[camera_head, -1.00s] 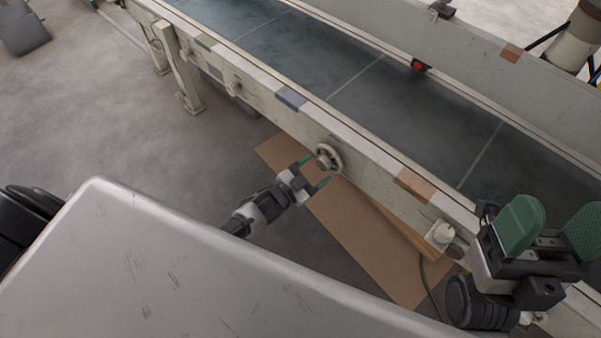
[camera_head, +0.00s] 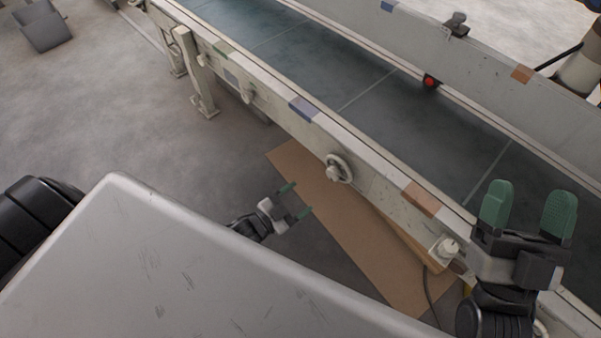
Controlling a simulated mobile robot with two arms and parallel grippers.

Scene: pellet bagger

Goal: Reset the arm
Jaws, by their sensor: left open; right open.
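My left gripper (camera_head: 296,200) is open and empty, with green fingertips. It is low beside the conveyor (camera_head: 377,105), over the edge of the brown cardboard sheet (camera_head: 335,220) and apart from the round handwheel (camera_head: 338,168) on the conveyor's side. My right gripper (camera_head: 527,205) is open and empty, with its two green pads pointing up. In the picture it overlaps the conveyor's near rail and belt at the lower right. Most of the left arm is hidden behind my own grey body.
A red button (camera_head: 430,82) sits on the conveyor's far side rail. A white knob (camera_head: 446,247) with a cable is on the near side. A conveyor leg (camera_head: 196,75) stands at the upper left.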

